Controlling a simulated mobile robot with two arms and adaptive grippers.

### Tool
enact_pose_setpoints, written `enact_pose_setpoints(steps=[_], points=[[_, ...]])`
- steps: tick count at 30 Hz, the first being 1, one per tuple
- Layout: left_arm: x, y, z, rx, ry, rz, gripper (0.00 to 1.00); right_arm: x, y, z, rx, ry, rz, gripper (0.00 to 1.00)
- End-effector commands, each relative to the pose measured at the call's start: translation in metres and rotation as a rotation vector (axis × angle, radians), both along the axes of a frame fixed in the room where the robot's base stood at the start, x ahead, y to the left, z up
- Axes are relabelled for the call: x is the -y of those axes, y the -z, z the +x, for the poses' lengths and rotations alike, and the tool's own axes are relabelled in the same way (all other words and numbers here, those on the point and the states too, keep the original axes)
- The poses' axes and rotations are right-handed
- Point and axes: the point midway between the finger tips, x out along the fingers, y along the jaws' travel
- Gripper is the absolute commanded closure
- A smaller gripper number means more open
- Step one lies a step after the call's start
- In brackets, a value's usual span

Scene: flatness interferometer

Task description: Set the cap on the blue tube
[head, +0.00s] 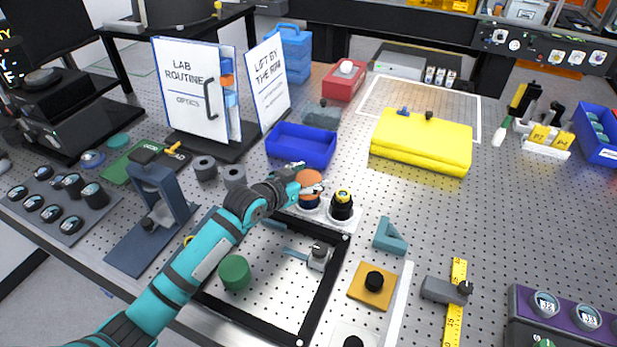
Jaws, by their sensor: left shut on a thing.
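My left arm reaches in from the lower left. My left gripper (311,187) is shut on an orange-brown round cap (309,177). The blue tube (309,203) shows just below the cap, partly hidden by my gripper; it stands in a pale holder (345,223). The cap is over the tube, but I cannot tell whether the two touch. A black tube with a yellow top (342,204) stands beside it to the right in the same holder. My right gripper is not in view.
A blue open bin (301,146) lies behind my gripper. A yellow folded cover (421,141) is at the back right. A black frame (325,290), a green round piece (235,272) and a teal angle piece (390,236) lie nearer. Perforated tabletop to the right is partly clear.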

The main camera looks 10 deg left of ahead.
Motion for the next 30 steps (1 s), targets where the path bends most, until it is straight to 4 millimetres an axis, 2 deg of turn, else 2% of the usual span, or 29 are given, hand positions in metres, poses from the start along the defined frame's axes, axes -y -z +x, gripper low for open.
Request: enact_pose_setpoints(steps=[5, 6, 11, 22, 26, 30], points=[[0.000, 0.000, 0.000, 0.000, 0.000, 0.000, 0.59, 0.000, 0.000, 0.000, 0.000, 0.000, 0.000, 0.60], [0.000, 0.000, 0.000, 0.000, 0.000, 0.000, 0.34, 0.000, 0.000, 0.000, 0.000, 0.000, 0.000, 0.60], [0.000, 0.000, 0.000, 0.000, 0.000, 0.000, 0.13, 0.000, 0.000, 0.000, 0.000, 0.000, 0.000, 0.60], [-0.003, -0.002, -0.004, 0.000, -0.001, 0.000, 0.12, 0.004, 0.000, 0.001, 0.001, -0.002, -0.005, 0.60], [-0.010, -0.008, -0.020, 0.000, 0.001, 0.002, 0.12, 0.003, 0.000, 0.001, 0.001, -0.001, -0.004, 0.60], [-0.022, -0.020, -0.045, 0.000, 0.000, 0.003, 0.12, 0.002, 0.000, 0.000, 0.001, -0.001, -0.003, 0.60]])
